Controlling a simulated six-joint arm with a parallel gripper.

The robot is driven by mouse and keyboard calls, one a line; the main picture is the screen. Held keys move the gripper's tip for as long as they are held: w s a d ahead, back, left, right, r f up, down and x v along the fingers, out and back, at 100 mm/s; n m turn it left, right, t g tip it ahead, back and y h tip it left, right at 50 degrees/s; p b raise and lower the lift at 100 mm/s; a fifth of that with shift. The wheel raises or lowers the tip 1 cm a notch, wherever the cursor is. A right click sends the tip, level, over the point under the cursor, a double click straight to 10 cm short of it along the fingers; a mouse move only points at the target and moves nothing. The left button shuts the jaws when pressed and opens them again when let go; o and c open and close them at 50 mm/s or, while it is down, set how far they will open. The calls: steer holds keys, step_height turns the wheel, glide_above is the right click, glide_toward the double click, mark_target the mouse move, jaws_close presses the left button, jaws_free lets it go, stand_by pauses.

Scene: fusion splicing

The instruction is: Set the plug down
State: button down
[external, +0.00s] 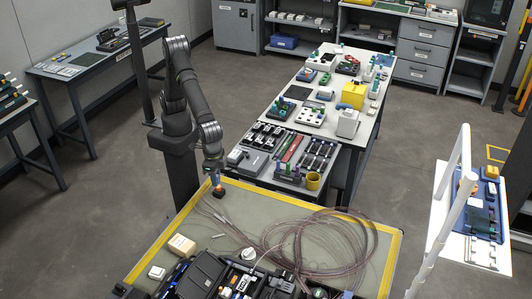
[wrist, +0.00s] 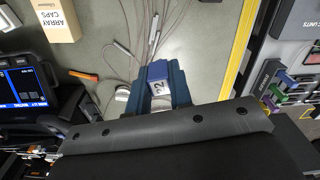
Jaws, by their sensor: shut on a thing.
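My gripper (external: 217,184) is at the far left corner of the yellow-edged mat (external: 300,203), low over its surface. In the wrist view, my gripper's blue jaws (wrist: 161,80) are shut on the plug (wrist: 160,89), a small pale block with dark marks and a blue-violet end. In the external view a small dark and orange piece shows at the fingertips; I cannot tell whether it touches the mat. Thin fibre leads (wrist: 150,30) run on the mat just beyond the jaws.
Coiled clear tubing (external: 335,245) covers much of the mat. A cream box (external: 181,245) and a white round piece (external: 248,254) stand nearer the front, with dark equipment (external: 205,272) at the front edge. A bench with a tool tray (external: 262,160) adjoins behind. The mat's left side has clear room.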

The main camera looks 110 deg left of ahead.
steer(key=s+d+m, duration=0.2)
steer(key=s+d, duration=0.4)
steer(key=s, duration=0.1)
step_height(320, 180, down, 5)
steer(key=w+a+f, duration=0.1)
steer(key=w+f, duration=0.1)
steer(key=w, duration=0.1)
steer(key=w+a+f, duration=0.2)
steer(key=w+f, duration=0.1)
steer(key=w, duration=0.1)
steer(key=w+a+f, duration=0.1)
steer(key=w+f, duration=0.1)
steer(key=w, duration=0.1)
steer(key=shift+w+a+f, duration=0.2)
steer(key=shift+w+a, duration=0.05)
steer(key=shift+w, duration=0.05)
steer(key=shift+f, duration=2)
steer(key=shift+f, duration=0.1)
steer(key=c, duration=1.3)
jaws_free()
step_height(320, 180, up, 12)
